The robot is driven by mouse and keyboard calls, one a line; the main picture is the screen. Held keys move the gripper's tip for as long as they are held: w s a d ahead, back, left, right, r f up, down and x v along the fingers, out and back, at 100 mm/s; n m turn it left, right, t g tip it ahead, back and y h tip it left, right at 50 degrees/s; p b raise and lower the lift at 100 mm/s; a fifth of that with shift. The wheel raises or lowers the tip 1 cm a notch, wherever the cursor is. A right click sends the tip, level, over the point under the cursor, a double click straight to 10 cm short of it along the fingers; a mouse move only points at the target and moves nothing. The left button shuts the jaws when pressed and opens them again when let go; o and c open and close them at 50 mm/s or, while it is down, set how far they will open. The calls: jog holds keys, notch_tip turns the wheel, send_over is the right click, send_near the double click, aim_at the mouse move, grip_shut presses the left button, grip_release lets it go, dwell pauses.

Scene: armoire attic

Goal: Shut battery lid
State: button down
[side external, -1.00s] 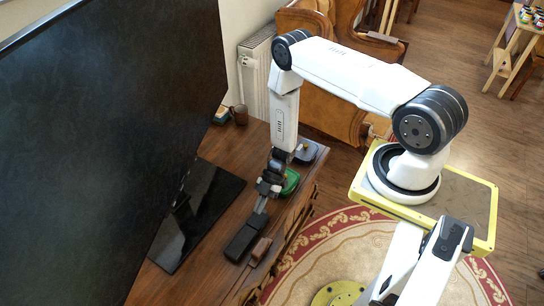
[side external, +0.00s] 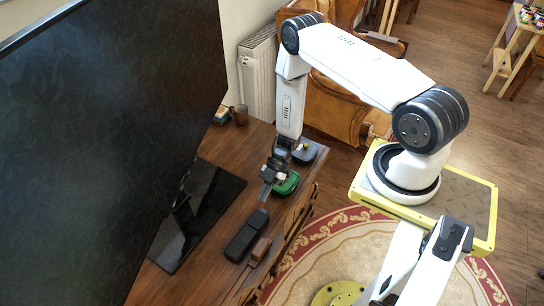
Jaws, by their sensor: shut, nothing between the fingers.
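A long black device (side external: 246,236) lies on the brown wooden top. It may be the one with the battery lid, but it is too small in this view to make out a lid or whether it is open. My gripper (side external: 265,196) points down just beyond the device's far end, with a small gap showing between them. Its fingers are together and empty.
A small brown block (side external: 260,251) lies right of the black device. A green item (side external: 287,184) and a grey-blue item (side external: 305,152) sit behind, close to my gripper. A large dark screen (side external: 110,130) on a black base (side external: 205,200) stands at left. A brown mug (side external: 240,115) is farther back.

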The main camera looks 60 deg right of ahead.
jog(key=d+f, duration=0.1)
jog(key=d, duration=0.3)
jog(key=d+f, duration=0.1)
jog(key=d, duration=0.1)
jog(key=shift+d+f, duration=0.35)
jog(key=shift+d, duration=0.05)
jog(key=w+d+r+m+t+h, duration=0.2)
jog(key=w+r+m+t+h, duration=0.2)
jog(key=w+r, duration=0.65)
jog(key=w+r+m+t+h, duration=0.25)
jog(key=r+m+h, duration=0.25)
jog(key=r, duration=0.6)
jog(key=s+a+r+m+g, duration=0.1)
jog(key=s+a+r+m, duration=0.2)
jog(key=s+r, duration=0.1)
jog(key=s+a+r+m+g+h, duration=0.1)
jog(key=s+a+r+m, duration=0.2)
jog(key=s, duration=0.4)
jog(key=s+a+r+m+g, duration=0.2)
jog(key=s+a+r, duration=0.1)
jog(key=s+r, duration=0.2)
jog(key=shift+s+r+m, duration=0.15)
jog(key=shift+s+m, duration=0.2)
jog(key=shift+m, duration=0.05)
